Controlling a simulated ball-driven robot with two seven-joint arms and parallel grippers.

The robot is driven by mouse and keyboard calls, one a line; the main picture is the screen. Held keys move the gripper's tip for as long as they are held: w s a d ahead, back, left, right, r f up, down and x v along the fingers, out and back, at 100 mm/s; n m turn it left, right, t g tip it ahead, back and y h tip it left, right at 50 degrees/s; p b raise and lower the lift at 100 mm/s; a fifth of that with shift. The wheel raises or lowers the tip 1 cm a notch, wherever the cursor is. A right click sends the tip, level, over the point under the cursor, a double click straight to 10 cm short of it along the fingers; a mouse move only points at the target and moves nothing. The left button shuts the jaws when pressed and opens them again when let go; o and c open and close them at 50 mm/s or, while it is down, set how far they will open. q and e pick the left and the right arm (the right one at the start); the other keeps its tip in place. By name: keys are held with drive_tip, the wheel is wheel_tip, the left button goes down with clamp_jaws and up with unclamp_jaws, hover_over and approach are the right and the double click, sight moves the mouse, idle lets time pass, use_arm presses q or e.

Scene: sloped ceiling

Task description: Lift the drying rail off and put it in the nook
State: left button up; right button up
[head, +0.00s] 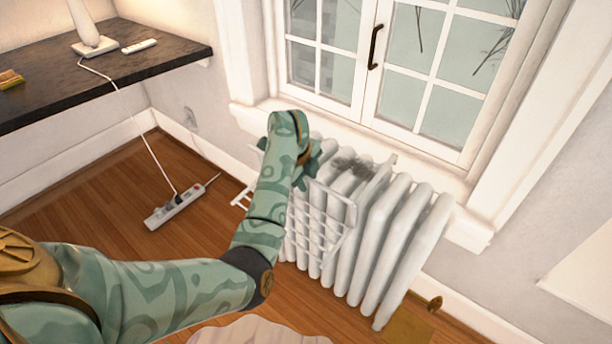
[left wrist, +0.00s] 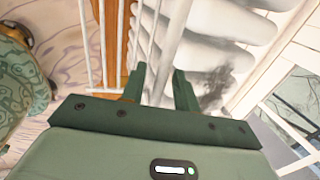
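The drying rail (head: 322,225) is a white wire rack hooked over the left part of the white radiator (head: 392,235) under the window. Its wires also show in the left wrist view (left wrist: 103,45). My left gripper (head: 313,165) is at the top of the rail, close to the radiator top. In the left wrist view its two green fingers (left wrist: 160,88) stand apart, with a white shape between or behind them. I cannot tell whether they touch the rail. The arm hides part of the rail. My right gripper is not in view. No spot is plainly recognisable as the nook.
The window sill (head: 385,150) juts out above the radiator. A dark smudge (head: 352,166) marks the radiator top.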

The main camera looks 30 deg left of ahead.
use_arm(q)
clamp_jaws()
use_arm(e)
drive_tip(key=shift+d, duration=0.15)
use_arm(q)
drive_tip(key=shift+r, duration=0.15)
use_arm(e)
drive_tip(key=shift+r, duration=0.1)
